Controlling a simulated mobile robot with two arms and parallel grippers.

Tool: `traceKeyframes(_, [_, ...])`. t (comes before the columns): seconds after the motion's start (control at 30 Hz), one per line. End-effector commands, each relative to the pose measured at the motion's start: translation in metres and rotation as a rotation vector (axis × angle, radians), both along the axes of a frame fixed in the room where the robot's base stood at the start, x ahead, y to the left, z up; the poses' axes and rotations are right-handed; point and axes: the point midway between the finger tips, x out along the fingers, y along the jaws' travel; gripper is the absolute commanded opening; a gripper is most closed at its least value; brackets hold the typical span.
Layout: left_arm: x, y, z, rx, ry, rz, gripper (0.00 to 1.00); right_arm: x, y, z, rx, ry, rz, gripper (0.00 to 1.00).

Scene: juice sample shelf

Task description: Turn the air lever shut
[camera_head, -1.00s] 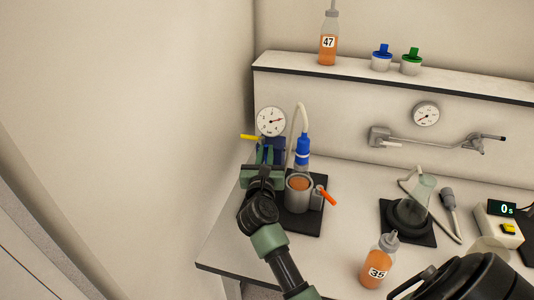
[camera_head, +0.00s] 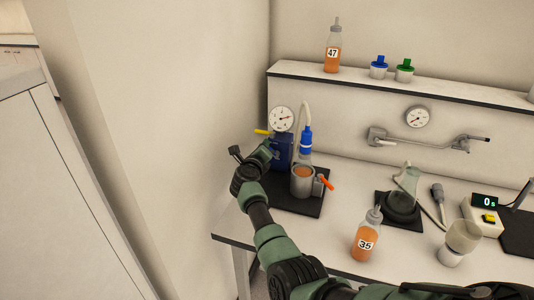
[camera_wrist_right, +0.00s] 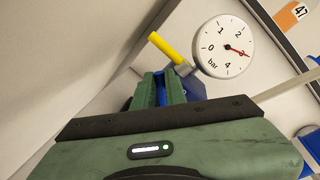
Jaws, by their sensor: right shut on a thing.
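The yellow lever (camera_head: 263,132) sticks out to the left beside the pressure gauge (camera_head: 281,118). In the right wrist view the lever (camera_wrist_right: 165,47) slants up-left from a grey fitting beside the gauge (camera_wrist_right: 223,47), whose red needle is near 3 bar. A blue unit (camera_head: 283,151) stands below the gauge. My right gripper (camera_wrist_right: 168,85) is at this unit, its green fingers just below the lever in the picture. It is shut on a blue part of the unit, mostly hidden between the fingers. The lever appears apart from the fingers. My left gripper is not in view.
A blue-capped bottle (camera_head: 306,146), metal cup (camera_head: 303,182) and orange handle (camera_head: 325,183) stand close right of my gripper. Bottle 35 (camera_head: 363,240) is near the front edge; a flask (camera_head: 408,178) stands farther right. The wall is close on the left.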

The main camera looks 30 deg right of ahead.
Motion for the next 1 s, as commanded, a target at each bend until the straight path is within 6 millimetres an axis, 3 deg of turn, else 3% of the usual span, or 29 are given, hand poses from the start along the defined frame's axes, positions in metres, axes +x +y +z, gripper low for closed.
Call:
traceKeyframes(0.17, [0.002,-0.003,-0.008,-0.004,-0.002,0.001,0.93,0.014,0.006,-0.010,-0.106,0.129,0.004,0.00])
traceKeyframes(0.5, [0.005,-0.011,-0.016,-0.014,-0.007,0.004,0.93,0.020,0.010,-0.024,-0.276,0.328,0.003,0.00])
traceKeyframes(1.0, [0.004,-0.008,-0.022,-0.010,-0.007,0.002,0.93,0.021,0.010,-0.031,-0.374,0.442,0.002,0.00])
